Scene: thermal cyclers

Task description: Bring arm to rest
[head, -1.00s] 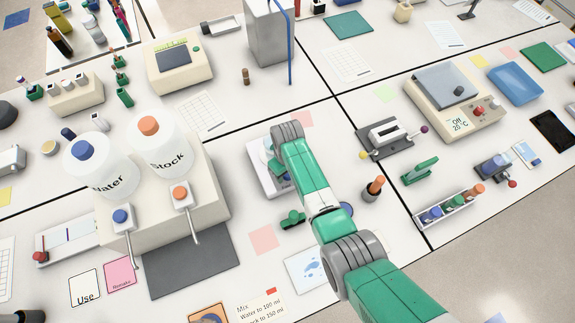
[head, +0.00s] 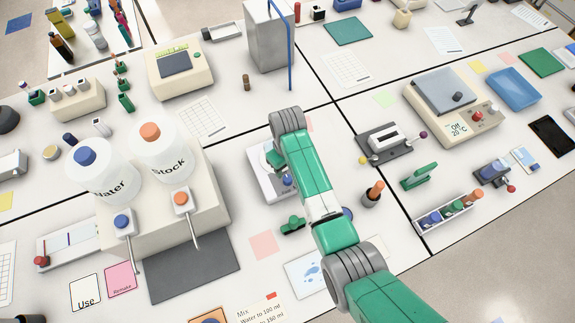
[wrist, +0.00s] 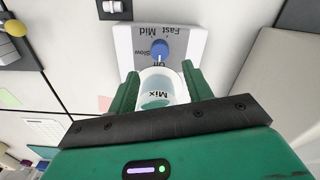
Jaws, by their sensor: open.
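In the wrist view, my gripper (wrist: 157,80) is open, with one green finger on each side of a clear beaker marked Mix (wrist: 158,88). Whether the fingers touch the beaker I cannot tell. The beaker stands at a white stirrer (wrist: 197,42) with a blue knob (wrist: 160,49) and the marks Off, Slow, Mid and Fast. In the head view, my green and grey arm (head: 306,170) reaches from the lower right over the bench to the stirrer (head: 262,188). My gripper and most of the beaker are hidden behind the arm there.
Left of the arm stands a dispenser with Water (head: 100,180) and Stock (head: 160,162) bottles. Close on the right are a dark holder with an orange-topped item (head: 372,193) and a grey device (head: 385,143). A tall grey box (head: 268,40) stands behind.

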